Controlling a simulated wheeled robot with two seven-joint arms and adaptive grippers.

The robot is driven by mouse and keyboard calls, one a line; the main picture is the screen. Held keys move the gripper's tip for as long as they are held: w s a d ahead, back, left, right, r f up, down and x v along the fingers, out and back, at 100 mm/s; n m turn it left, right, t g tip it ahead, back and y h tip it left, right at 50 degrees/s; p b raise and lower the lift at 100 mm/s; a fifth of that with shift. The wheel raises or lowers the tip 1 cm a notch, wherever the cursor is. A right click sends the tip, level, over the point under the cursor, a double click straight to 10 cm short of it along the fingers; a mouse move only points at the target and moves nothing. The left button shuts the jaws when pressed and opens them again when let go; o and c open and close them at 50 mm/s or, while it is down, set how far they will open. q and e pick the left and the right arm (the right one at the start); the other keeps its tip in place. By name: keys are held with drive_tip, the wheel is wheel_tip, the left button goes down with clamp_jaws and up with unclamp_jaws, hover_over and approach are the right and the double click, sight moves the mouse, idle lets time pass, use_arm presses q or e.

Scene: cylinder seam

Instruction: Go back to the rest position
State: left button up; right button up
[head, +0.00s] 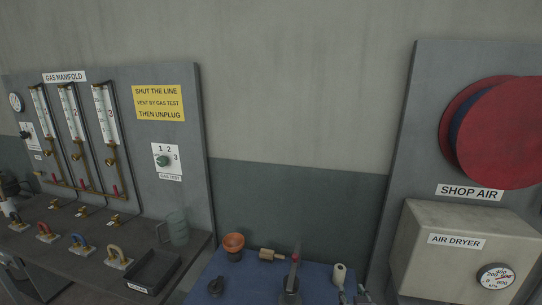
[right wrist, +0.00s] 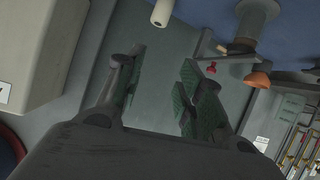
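My right gripper (head: 362,296) shows only in part at the bottom edge of the head view, by the right end of the blue bench top (head: 258,272). In the right wrist view my right gripper (right wrist: 158,78) has its two fingers spread, with green pads and nothing between them. The grey wall shows behind the gap. My left gripper is not clearly visible in the head view.
The air dryer (head: 450,250) is at right. A glass mug (head: 176,228) and tray (head: 150,272) are at left.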

drive_tip(key=s+f+n+g+y, duration=0.1)
drive_tip(key=s+f+g, duration=0.4)
drive_tip(key=s, duration=0.4)
drive_tip(key=s+f+n+g+y, duration=0.1)
drive_tip(key=s+f+g, duration=0.35)
drive_tip(key=s, duration=0.55)
wheel_tip(320, 180, down, 34)
drive_tip(key=s, duration=0.2)
drive_tip(key=s+d+f+g, duration=0.1)
drive_tip(key=s+f, duration=0.9)
drive_tip(key=s, duration=0.1)
drive_tip(key=s+d+f+g, duration=0.1)
drive_tip(key=s+d+f, duration=0.1)
drive_tip(key=s+f, duration=0.8)
drive_tip(key=shift+s+d+n, duration=0.3)
drive_tip(key=shift+s+n, duration=0.1)
drive_tip(key=shift+s, duration=0.4)
